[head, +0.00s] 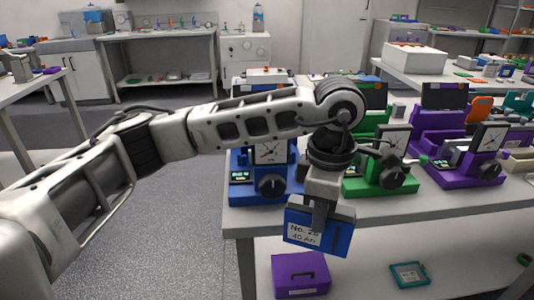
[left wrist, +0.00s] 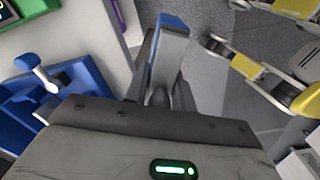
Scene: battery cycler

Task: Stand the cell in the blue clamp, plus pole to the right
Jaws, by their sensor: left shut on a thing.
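The cell (head: 338,236) is a flat blue block with a white label reading "No. 26" and "40 Ah". It hangs slightly tilted in front of the bench edge. My left gripper (head: 319,212) points down and is shut on its upper part. In the left wrist view the cell's blue edge (left wrist: 174,38) shows between the fingers. I cannot make out its poles. The blue cycler (head: 268,160), with dial and knob, stands on the bench behind my arm. A blue fixture with a lever (left wrist: 42,92), apparently the clamp, is at the left of the wrist view, apart from the cell.
Green (head: 375,178) and purple (head: 465,172) cyclers stand farther right on the bench (head: 400,207). A purple box (head: 299,275) and a teal tray (head: 409,274) are on the lower shelf. The floor left of the bench is clear.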

